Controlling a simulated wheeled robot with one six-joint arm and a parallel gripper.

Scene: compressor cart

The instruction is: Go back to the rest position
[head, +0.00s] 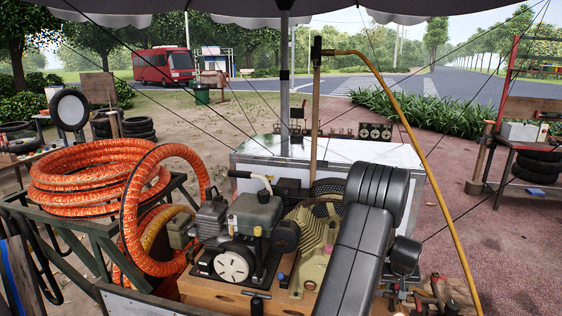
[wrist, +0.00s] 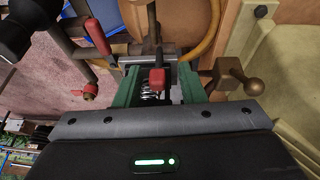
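My gripper (wrist: 158,84) shows in the wrist view with its two green fingers apart. A red-tipped lever (wrist: 157,78) and a spring show in the gap between them, and neither finger clearly presses on the lever. In the head view my dark arm reaches down over the cart (head: 190,288), and the gripper's fingertips are hidden there. A compressor engine (head: 240,235) with a white round cover sits on the cart, left of my arm.
Orange hose coils (head: 95,178) lie on a rack at the left. A yellow hose (head: 425,165) arcs down on the right from a wooden post (head: 316,120). A brass fitting (wrist: 236,78) and a red-handled valve (wrist: 98,37) flank my gripper. A workbench (head: 540,148) stands far right.

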